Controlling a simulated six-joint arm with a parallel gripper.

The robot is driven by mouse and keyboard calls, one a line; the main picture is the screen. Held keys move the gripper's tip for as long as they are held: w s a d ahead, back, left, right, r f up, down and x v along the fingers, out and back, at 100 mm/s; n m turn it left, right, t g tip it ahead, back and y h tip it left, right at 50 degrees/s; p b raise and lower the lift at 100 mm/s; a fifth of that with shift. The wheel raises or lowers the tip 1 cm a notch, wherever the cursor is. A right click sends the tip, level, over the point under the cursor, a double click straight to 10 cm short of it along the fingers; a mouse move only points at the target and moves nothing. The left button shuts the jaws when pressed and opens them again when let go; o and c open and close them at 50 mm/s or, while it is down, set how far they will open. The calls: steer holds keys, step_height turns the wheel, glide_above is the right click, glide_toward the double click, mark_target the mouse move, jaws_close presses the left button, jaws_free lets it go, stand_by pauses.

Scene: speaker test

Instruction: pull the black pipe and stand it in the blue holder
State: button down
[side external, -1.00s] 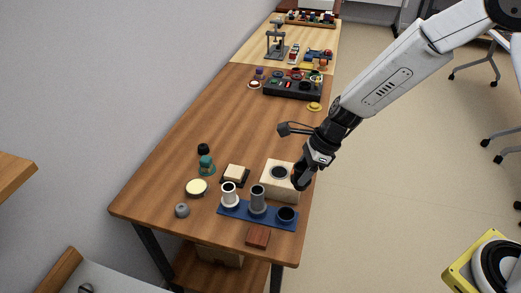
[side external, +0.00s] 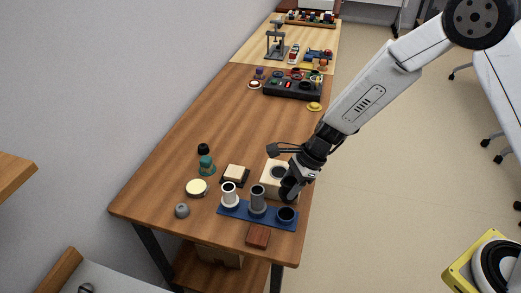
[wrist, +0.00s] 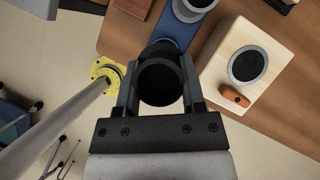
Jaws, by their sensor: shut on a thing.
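My gripper (wrist: 158,84) is shut on the black pipe (wrist: 161,80), whose open round end faces the wrist camera. In the side view my gripper (side external: 290,186) is just above the right end of the blue holder (side external: 231,209). The holder carries a white pipe (side external: 229,193), a grey pipe (side external: 257,199) and, at the right, a dark round socket (side external: 286,214). The pipe appears above and near this socket; its lower end is partly hidden, so I cannot tell whether they touch. The blue holder also shows in the wrist view (wrist: 176,26).
A cream block (wrist: 218,68) with a dark round opening and an orange piece stands close beside the holder. A reddish-brown block (side external: 257,236) lies in front. A round tin (side external: 197,187) and a small grey knob (side external: 182,210) are left. The table's middle is clear.

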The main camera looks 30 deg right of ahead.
steer(key=shift+f, duration=2.9)
steer(key=shift+f, duration=1.5)
stand_by(1.1)
steer(key=shift+c, duration=0.5)
jaws_free()
steer(key=shift+r, duration=0.1)
steer(key=shift+r, duration=3.65)
